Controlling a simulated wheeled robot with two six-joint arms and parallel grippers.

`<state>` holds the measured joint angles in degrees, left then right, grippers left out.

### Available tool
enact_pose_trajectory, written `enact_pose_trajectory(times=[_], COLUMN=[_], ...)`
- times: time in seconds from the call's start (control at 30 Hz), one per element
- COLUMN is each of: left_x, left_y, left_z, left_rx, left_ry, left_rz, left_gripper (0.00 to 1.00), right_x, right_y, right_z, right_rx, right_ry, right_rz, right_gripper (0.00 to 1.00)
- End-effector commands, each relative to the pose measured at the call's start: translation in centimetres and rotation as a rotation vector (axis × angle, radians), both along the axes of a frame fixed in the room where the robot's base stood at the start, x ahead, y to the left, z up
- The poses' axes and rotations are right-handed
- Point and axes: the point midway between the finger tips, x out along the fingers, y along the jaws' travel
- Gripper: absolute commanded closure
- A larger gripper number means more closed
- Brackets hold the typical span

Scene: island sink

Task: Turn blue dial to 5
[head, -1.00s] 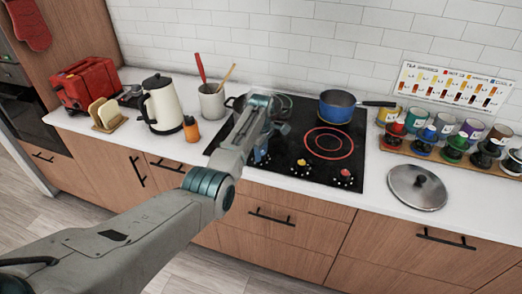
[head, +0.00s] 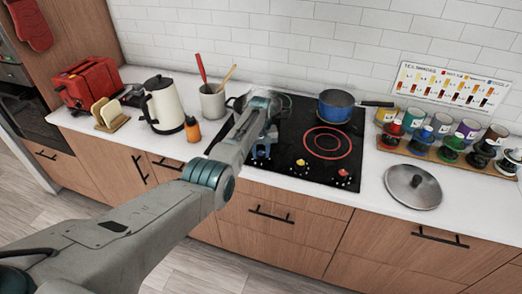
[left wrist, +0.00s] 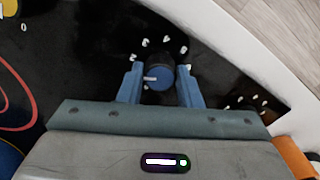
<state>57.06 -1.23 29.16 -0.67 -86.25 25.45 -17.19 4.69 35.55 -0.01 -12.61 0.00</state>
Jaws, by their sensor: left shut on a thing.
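The blue dial (left wrist: 160,76) is a dark round knob with a blue face and a white pointer line. My left gripper (left wrist: 159,88) is shut on the dial, one blue finger on each side. In the head view my left gripper (head: 262,151) is low over the front left of the black cooktop (head: 290,140) and hides most of the dial. My right gripper is not in view.
A yellow dial (head: 301,162) and a red dial (head: 344,173) stand to the right along the cooktop front. A blue pan (head: 337,106) is at the back. An orange bottle (head: 192,129) and a kettle (head: 164,104) stand left. A lid (head: 413,187) lies right.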

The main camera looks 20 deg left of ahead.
Motion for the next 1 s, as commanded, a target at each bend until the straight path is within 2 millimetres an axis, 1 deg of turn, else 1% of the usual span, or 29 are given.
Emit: enact_pose_trajectory(times=[0.3,1.0], left_x=[0.1,0.1], left_y=[0.0,0.0], left_z=[0.2,0.2], left_rx=[0.0,0.001], left_ry=[-0.002,-0.004], left_rz=[-0.298,-0.963], left_gripper=[0.91,0.91], right_x=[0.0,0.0], right_y=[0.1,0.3], right_z=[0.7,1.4], right_rx=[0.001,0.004], right_ry=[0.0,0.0], right_rz=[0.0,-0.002], right_gripper=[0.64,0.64])
